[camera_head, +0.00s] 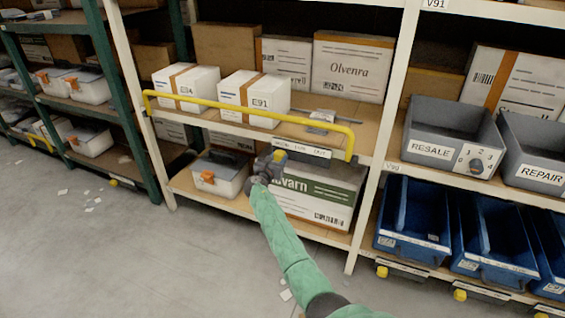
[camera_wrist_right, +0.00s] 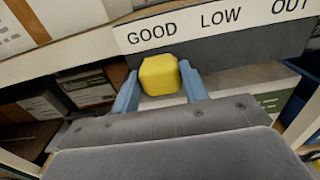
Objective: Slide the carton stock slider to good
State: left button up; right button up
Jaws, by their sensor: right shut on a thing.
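The carton stock slider shows as a dark strip with a white label (camera_head: 302,149) on the front edge of the middle shelf. In the right wrist view its label (camera_wrist_right: 220,27) reads GOOD, LOW, OUT from left to right. Its yellow knob (camera_wrist_right: 159,76) sits below the word GOOD. My right gripper (camera_head: 276,160) reaches up to the strip from below. In the right wrist view its two blue fingers (camera_wrist_right: 158,82) stand on either side of the knob, shut on it. My left gripper is not in view.
A yellow rail (camera_head: 245,112) runs in front of the shelf, above the strip. White cartons (camera_head: 240,98) stand behind it. A toolbox (camera_head: 218,178) and a large carton (camera_head: 318,196) stand below. Grey bins (camera_head: 455,125) and blue bins (camera_head: 412,222) are at the right. The floor (camera_head: 130,250) at left is mostly clear.

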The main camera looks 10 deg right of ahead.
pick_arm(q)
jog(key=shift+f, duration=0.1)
pick_arm(e)
jog(key=shift+w+a+r, duration=0.1)
jog(key=shift+a, duration=0.1)
jog(key=o, duration=1.2)
jog(key=shift+a, duration=0.1)
jog(key=shift+o, duration=0.9)
jog(key=shift+w, duration=0.1)
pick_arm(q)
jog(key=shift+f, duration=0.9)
pick_arm(e)
jog(key=v, duration=0.8)
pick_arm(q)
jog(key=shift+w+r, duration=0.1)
